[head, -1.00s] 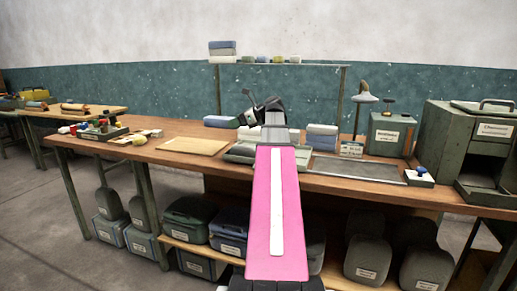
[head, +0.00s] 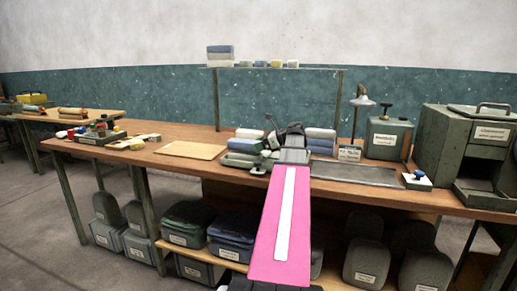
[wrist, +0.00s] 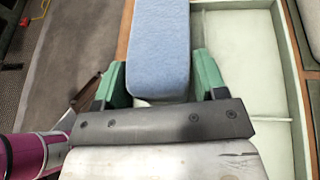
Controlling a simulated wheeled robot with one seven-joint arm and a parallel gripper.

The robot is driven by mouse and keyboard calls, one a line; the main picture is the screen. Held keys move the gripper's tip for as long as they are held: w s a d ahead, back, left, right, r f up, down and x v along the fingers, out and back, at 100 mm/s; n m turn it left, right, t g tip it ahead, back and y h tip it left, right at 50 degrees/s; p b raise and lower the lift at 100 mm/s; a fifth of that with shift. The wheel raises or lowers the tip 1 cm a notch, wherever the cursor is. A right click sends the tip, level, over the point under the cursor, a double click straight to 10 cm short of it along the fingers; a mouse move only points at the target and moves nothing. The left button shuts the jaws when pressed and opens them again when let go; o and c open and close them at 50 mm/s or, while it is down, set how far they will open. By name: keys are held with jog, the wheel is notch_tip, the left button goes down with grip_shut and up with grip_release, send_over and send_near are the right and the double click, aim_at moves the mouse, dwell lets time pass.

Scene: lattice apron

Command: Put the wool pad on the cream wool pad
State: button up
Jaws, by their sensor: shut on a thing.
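My gripper (wrist: 160,85) is shut on a blue wool pad (wrist: 158,45), with a green finger at each side of it. I cannot tell whether the two touch. The cream pad is partly hidden by the blue pad and my arm.
A pad stack (head: 320,140) stands right of my gripper. A tan board (head: 190,150) lies to the left.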

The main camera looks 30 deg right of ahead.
jog(key=shift+f, duration=0.55)
jog(key=shift+f, duration=0.1)
jog(key=o, duration=0.9)
jog(key=shift+o, duration=0.2)
jog(key=shift+s+d+r, duration=0.2)
jog(key=shift+d+r, duration=0.05)
jog(key=v, duration=1.1)
jog(key=shift+s+d, duration=0.1)
jog(key=shift+d, duration=0.05)
